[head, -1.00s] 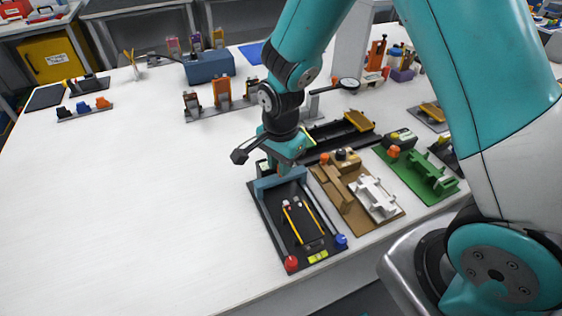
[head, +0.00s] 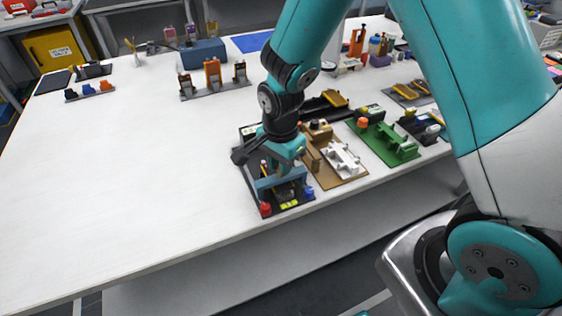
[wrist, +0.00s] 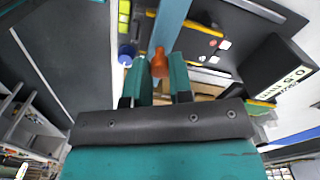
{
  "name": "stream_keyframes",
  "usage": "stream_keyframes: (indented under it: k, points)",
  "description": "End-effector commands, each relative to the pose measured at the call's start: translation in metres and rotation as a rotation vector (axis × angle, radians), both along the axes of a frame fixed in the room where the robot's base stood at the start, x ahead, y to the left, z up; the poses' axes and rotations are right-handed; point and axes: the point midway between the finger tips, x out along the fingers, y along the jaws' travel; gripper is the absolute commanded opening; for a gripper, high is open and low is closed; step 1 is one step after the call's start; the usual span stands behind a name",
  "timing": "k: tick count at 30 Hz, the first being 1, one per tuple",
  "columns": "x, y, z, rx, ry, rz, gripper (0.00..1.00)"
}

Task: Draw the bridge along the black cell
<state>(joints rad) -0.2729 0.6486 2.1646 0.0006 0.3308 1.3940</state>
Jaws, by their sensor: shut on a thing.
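The black cell (head: 246,193) is a dark board at the table's front edge, with a red knob (head: 265,209), a blue knob (head: 309,194) and a yellow-green level (head: 290,206) at its near end. The bridge (head: 265,187) is a blue-grey bar lying across the board near that end. In the wrist view the bridge (wrist: 168,22) runs upward past the fingertips. My gripper (head: 285,168) is over the bridge and shut on it. In the wrist view an orange peg (wrist: 158,62) shows by the fingers; I cannot tell what it belongs to. My gripper hides much of the board's middle.
Right of the black cell stand a brown board (head: 320,174) with a white fixture (head: 343,159), and a green board (head: 388,144). A rack with an orange piece (head: 212,73) stands farther back. The table (head: 130,180) is clear on the left.

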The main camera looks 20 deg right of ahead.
Motion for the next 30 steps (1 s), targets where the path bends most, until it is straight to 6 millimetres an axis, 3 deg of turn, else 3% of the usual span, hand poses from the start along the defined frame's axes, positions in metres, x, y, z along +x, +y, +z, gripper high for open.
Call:
stream_keyframes:
  k: [5,6,9,20,25,30]
  points:
    - [0.001,-0.001,0.001,0.001,-0.003,0.000,0.00]
    - [0.001,-0.001,0.001,0.001,-0.003,0.000,0.27]
    - [0.001,-0.001,0.001,0.001,-0.003,0.000,0.46]
    - [0.001,0.000,0.006,0.002,-0.005,0.000,0.46]
    - [0.002,0.000,0.034,0.003,-0.009,0.000,0.46]
    - [0.002,0.000,0.079,0.004,-0.011,0.000,0.46]
